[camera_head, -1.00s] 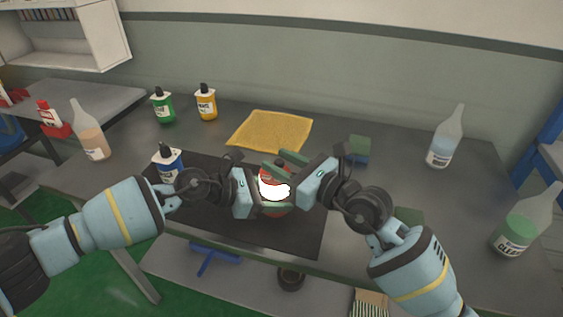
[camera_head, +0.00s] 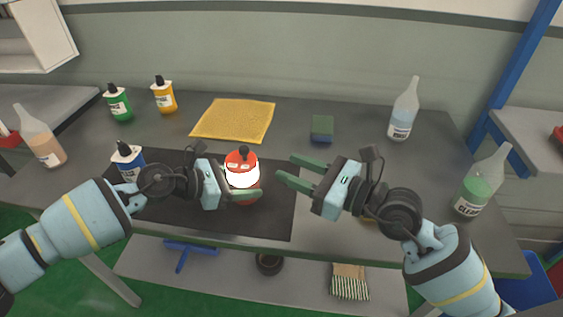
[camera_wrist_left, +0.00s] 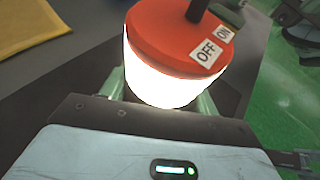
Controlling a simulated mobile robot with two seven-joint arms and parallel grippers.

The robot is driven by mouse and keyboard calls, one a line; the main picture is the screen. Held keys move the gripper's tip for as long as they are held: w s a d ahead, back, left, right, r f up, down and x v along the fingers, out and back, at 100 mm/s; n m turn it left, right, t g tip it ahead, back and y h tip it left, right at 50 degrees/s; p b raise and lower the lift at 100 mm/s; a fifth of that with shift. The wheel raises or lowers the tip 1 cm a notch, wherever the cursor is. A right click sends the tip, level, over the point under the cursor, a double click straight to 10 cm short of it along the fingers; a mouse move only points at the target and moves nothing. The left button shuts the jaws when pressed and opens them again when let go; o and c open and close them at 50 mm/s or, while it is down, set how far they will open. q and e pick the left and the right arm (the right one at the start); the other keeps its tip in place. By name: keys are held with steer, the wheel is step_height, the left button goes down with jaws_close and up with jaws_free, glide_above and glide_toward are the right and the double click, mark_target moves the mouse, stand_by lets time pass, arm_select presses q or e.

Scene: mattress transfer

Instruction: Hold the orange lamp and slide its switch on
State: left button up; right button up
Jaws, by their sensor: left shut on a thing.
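The orange lamp (camera_head: 242,177) stands upright over the dark mat, its red-orange top above a body glowing bright white. My left gripper (camera_head: 240,192) is shut on the lamp's body. In the left wrist view the lamp (camera_wrist_left: 163,78) fills the space between the green fingers. White OFF and ON labels (camera_wrist_left: 208,52) show on its top, with a dark knob (camera_wrist_left: 198,10) cut by the frame edge. I cannot tell the switch's exact position. My right gripper (camera_head: 286,169) is open and empty, to the right of the lamp and apart from it.
The dark mat (camera_head: 272,215) lies on the grey table. A blue-labelled bottle (camera_head: 128,162) stands left of my left gripper. A yellow cloth (camera_head: 233,120) and a green-blue sponge (camera_head: 322,128) lie behind. Clear bottles (camera_head: 403,112) stand at the right. The table's right-middle is mostly free.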

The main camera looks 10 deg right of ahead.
stand_by(0.4)
arm_select(q)
steer(key=o, duration=1.3)
steer(key=shift+o, duration=0.2)
steer(key=shift+a, duration=0.1)
steer(key=v, duration=1.2)
steer(key=shift+f, duration=0.1)
